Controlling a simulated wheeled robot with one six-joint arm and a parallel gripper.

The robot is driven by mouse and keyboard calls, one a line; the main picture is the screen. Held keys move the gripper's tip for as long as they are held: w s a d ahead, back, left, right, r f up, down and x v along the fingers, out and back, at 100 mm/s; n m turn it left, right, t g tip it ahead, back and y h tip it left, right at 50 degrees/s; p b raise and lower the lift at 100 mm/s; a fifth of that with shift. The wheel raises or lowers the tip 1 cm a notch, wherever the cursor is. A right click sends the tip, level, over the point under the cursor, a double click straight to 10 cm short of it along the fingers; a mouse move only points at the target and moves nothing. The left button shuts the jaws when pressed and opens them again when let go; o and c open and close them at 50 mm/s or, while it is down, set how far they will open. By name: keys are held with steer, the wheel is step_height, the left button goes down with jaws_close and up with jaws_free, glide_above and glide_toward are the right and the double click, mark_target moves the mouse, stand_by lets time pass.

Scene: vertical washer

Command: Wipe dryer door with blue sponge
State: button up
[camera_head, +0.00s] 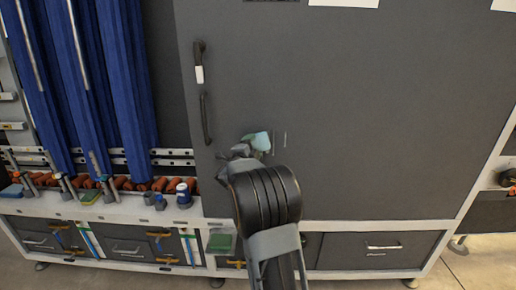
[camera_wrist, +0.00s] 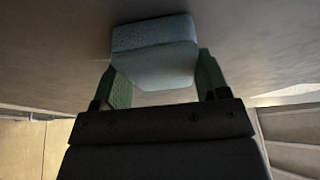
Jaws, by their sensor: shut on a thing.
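The light blue sponge (camera_wrist: 155,50) is between the green fingers of my gripper (camera_wrist: 160,78) in the wrist view. My gripper is shut on it. In the head view the sponge (camera_head: 258,141) shows at the lower left part of the big grey door (camera_head: 370,110), beside my gripper (camera_head: 246,148). The sponge is against or very close to the door surface; I cannot tell if it touches. Short pale marks show on the door just right of the sponge. My arm hides the door's lower edge there.
Black handles (camera_head: 205,118) stick out at the door's left side. Blue hanging strips (camera_head: 90,80) and a ledge (camera_head: 110,208) with tools and a blue-white can (camera_head: 183,194) lie left. Drawers (camera_head: 375,248) run along the bottom.

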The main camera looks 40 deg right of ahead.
steer(key=shift+s+d+f+b, duration=0.35)
steer(key=shift+s+d+b, duration=0.65)
steer(key=shift+d+b, duration=0.25)
steer(key=shift+s+d+f+b, duration=0.3)
steer(key=shift+s+d+b, duration=0.75)
steer(key=shift+d+b, duration=0.25)
steer(key=shift+s+d+f+b, duration=0.35)
steer(key=shift+s+d+b, duration=0.7)
steer(key=shift+b, duration=0.3)
steer(key=shift+s+d+r+b, duration=0.15)
steer(key=shift+s+d+b, duration=0.55)
steer(key=shift+d, duration=0.3)
steer(key=shift+s+d+f+b, duration=0.1)
steer(key=shift+s+f+b, duration=0.05)
steer(key=shift+f+b, duration=0.65)
steer(key=shift+f, duration=0.2)
steer(key=shift+w+a+r+p, duration=0.15)
steer(key=shift+w+a+p, duration=0.2)
steer(key=shift+w+a, duration=0.9)
steer(key=w+a+p, duration=0.2)
steer(key=w+a, duration=0.3)
steer(key=a, duration=0.2)
steer(key=shift+w, duration=0.25)
steer(key=shift+s, duration=0.15)
